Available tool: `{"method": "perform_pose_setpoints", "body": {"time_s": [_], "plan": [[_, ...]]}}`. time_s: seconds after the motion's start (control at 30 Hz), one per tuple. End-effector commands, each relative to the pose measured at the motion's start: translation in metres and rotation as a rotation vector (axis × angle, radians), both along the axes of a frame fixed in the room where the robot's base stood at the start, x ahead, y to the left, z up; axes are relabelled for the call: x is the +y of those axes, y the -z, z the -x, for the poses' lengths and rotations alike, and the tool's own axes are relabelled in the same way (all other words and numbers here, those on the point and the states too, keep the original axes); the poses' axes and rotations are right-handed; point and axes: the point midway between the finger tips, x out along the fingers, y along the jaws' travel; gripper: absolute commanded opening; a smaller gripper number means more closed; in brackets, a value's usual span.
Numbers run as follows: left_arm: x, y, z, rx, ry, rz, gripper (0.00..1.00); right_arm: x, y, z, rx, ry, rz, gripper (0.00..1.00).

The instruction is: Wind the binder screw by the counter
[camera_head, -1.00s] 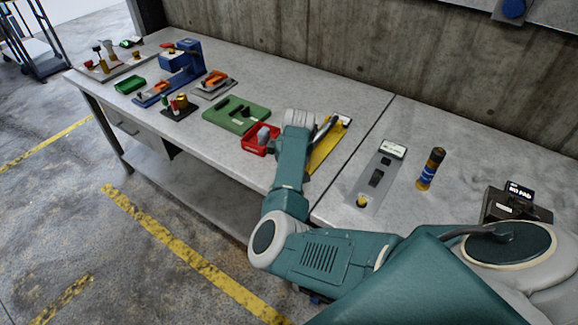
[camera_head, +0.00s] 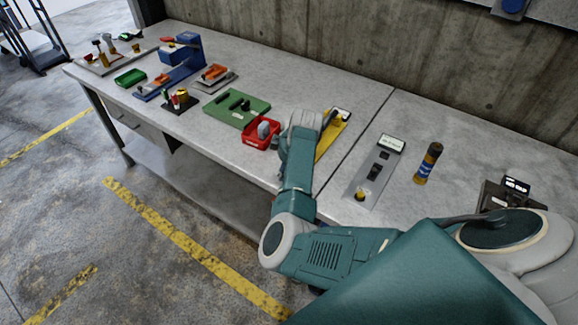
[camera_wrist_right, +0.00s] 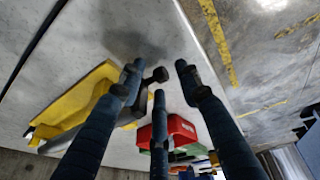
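A grey plate (camera_head: 354,188) on the right part of the bench carries a small display (camera_head: 391,143), a black block (camera_head: 378,170) and a brass-coloured knob (camera_head: 361,194). I cannot tell for certain which part is the binder screw. My right arm reaches over the bench left of this plate, near a yellow board (camera_head: 332,137). The right gripper is hidden behind its wrist in the head view. In the right wrist view its blue fingers (camera_wrist_right: 158,80) are spread, with a black ball-ended part (camera_wrist_right: 158,75) showing between or beyond them. My left gripper is out of view.
A red tray (camera_head: 251,139) stands just left of the right wrist; it also shows in the wrist view (camera_wrist_right: 182,130). A green board (camera_head: 232,112) lies further left. A concrete wall (camera_head: 350,60) backs the bench.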

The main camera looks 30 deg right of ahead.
Motion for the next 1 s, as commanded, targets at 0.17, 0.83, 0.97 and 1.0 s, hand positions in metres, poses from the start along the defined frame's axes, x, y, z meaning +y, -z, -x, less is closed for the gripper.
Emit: {"method": "perform_pose_setpoints", "body": {"time_s": [0.17,0.83,0.97,1.0], "plan": [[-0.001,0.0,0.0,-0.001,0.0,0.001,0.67,0.0,-0.024,0.007,-0.004,0.002,0.003,0.34],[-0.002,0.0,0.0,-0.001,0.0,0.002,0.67,0.003,-0.111,0.038,0.0,-0.001,0.0,0.34],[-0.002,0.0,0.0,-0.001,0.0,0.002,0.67,0.003,-0.111,0.038,0.0,-0.001,0.0,0.34],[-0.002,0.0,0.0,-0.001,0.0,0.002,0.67,0.003,-0.111,0.038,0.0,-0.001,0.0,0.34]]}}
